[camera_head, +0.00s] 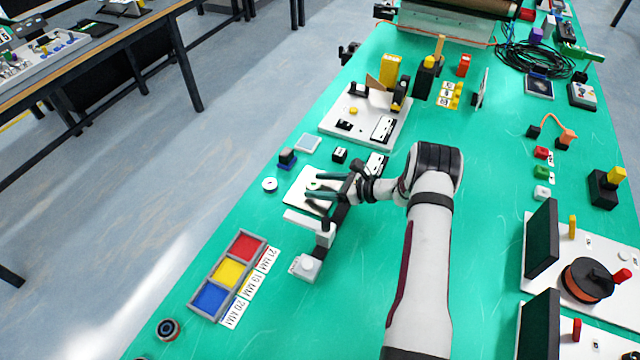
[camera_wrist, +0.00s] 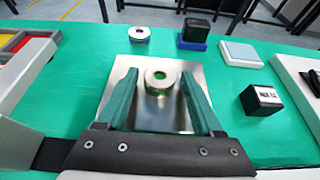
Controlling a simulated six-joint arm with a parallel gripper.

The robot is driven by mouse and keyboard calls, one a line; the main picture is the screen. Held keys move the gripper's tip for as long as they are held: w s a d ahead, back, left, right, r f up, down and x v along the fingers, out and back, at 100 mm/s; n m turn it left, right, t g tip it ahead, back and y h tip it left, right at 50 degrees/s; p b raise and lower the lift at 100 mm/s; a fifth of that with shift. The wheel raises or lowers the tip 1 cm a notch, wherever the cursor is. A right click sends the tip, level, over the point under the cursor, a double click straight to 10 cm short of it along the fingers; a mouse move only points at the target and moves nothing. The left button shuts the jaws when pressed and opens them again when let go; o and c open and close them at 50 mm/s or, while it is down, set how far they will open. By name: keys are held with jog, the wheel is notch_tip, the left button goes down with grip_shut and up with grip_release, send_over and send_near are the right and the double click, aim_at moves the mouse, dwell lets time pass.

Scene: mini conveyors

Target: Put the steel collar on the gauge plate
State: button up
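A pale metal ring, which looks like the steel collar (camera_wrist: 159,80), lies flat on the shiny square gauge plate (camera_wrist: 150,114) in the wrist view. Green shows in its hole and along its lower edge. In the head view the collar (camera_head: 314,184) is small on the pale plate (camera_head: 298,197). My gripper (camera_head: 311,186) is open, its two dark green fingers reaching over the plate. In the wrist view my gripper (camera_wrist: 162,80) has one finger on each side of the collar, with a visible gap to both. The fingers' exact height above the plate cannot be told.
A second ring (camera_wrist: 139,34) stands on the green mat beyond the plate. A black block on a blue base (camera_wrist: 195,33), a pale square pad (camera_wrist: 241,54) and a black labelled cube (camera_wrist: 261,99) are nearby. A red, yellow and blue tray (camera_head: 210,315) sits nearer, beside millimetre labels.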

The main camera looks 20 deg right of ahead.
jog(key=shift+o, duration=0.3)
jog(key=shift+r, duration=0.2)
jog(key=v, duration=1.1)
jog(key=shift+s+d+f, duration=0.1)
jog(key=shift+s+d, duration=0.05)
jog(key=shift+d, duration=0.05)
jog(key=shift+s+d+r, duration=0.15)
jog(key=shift+s+r, duration=0.05)
jog(key=shift+s, duration=0.05)
jog(key=s+a+r+n+g, duration=0.45)
jog(key=a+r+n, duration=0.25)
jog(key=a+r, duration=0.5)
jog(key=s+a+r+n+g+h, duration=0.1)
jog(key=s+a+r+n+g, duration=0.1)
jog(key=s+a+n, duration=0.3)
jog(key=s+a+r+n+g+h, duration=0.1)
jog(key=s+a+r+n+g, duration=0.15)
jog(key=s+a, duration=0.35)
jog(key=s+d+n+h, duration=0.1)
jog(key=s+n+h, duration=0.4)
jog(key=s, duration=1)
jog(key=shift+s+d+n+g+h, duration=0.2)
jog(key=shift+s+n+g+h, duration=0.1)
jog(key=shift+n, duration=0.65)
